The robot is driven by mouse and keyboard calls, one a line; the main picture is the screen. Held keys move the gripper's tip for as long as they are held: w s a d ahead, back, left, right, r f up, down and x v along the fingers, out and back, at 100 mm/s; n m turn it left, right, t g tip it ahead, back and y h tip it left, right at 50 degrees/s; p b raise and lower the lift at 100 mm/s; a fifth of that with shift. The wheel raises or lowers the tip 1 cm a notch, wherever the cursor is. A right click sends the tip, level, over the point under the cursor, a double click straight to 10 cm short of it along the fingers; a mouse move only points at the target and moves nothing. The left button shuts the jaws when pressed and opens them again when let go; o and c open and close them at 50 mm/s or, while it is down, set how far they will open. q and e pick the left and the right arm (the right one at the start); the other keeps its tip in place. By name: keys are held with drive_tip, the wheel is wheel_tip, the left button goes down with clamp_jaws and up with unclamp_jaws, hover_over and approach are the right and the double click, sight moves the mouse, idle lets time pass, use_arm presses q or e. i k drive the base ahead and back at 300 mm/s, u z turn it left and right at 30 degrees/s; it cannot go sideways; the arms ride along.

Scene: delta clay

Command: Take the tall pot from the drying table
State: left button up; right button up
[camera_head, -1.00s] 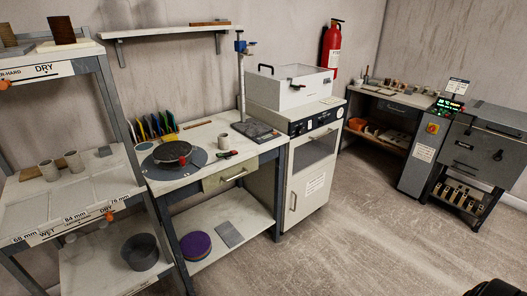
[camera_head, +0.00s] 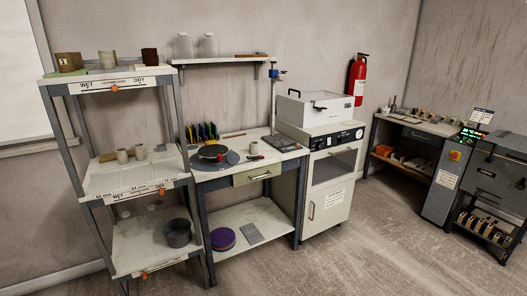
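I cannot tell for certain which surface is the drying table. The back right table (camera_head: 400,123) carries several small pots and items, too small to tell which is tall. The shelf rack (camera_head: 128,189) at the left has WET and DRY labels on its top shelf. A dark brown pot (camera_head: 150,56) and a paler pot (camera_head: 107,59) stand on that shelf. Neither of my grippers is in view.
A workbench (camera_head: 215,182) with a turntable (camera_head: 213,157) and a small cup (camera_head: 254,147) stands beside the rack. A white cabinet (camera_head: 325,200) and a grey machine (camera_head: 490,180) stand further right. The floor (camera_head: 370,245) in front is clear.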

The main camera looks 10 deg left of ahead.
sight(254, 146)
drive_tip(key=z, duration=0.7)
drive_tip(key=i, duration=0.8)
drive_tip(key=z, duration=0.7)
drive_tip(key=i, duration=1.8)
drive_tip(key=u, duration=0.85)
